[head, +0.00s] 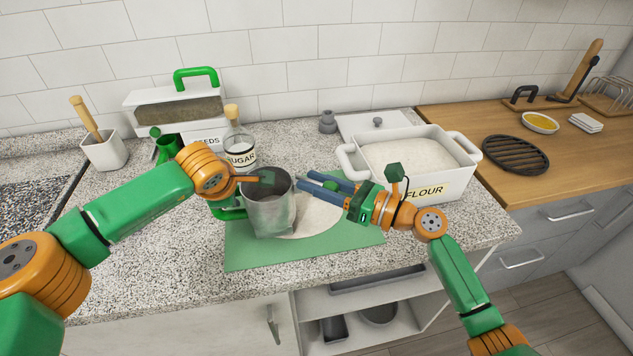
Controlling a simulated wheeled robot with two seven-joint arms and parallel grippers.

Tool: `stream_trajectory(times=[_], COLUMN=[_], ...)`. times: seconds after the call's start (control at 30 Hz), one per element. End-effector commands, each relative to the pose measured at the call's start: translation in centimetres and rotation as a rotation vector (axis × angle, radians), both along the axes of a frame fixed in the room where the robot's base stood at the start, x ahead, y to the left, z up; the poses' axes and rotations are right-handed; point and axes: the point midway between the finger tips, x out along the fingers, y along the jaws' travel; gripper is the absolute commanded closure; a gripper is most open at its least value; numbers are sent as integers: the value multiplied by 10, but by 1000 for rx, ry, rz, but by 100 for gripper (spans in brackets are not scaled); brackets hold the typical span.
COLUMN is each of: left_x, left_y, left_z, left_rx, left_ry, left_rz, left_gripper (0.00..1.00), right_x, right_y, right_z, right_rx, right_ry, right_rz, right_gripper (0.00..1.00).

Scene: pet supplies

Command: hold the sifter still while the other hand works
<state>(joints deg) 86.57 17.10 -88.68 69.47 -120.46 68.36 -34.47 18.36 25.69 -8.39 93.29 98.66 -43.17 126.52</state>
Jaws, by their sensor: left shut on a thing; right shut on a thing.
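The sifter (270,214) is a grey metal cup with a green handle (224,208) on its left side. It is upright over the green mat (250,258); I cannot tell if it touches. My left gripper (262,179) is shut on the sifter at its upper left, partly hiding the rim. My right gripper (322,186) is at the sifter's right side, its blue-grey fingers pointing left. The crank itself is largely hidden.
A sugar jar (240,153) and a seed box (205,140) stand behind at left. The speckled counter's front left is clear.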

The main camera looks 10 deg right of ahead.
Motion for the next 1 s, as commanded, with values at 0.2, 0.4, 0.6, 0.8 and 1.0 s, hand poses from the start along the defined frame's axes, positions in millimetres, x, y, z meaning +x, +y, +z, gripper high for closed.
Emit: stream_trajectory(times=[0.2,0.4,0.6,0.8,1.0], left_x=[-1,-1,-1,0,0], left_y=[-2,-2,-2,-1,0], left_z=[-1,-1,-1,-1,-1], left_rx=[-3,-4,-3,-2,0], left_ry=[2,1,1,1,1], left_rz=[-6,-5,-4,-3,-1], left_gripper=[100,100,100,100,100], right_x=[3,3,3,3,-8], right_y=[-2,-2,-2,-2,-18], right_z=[-1,-1,0,0,-2], right_rx=[-1,-1,-1,-1,-3], right_ry=[3,1,1,0,3], right_rz=[90,94,93,92,89], right_gripper=[100,100,34,34,34])
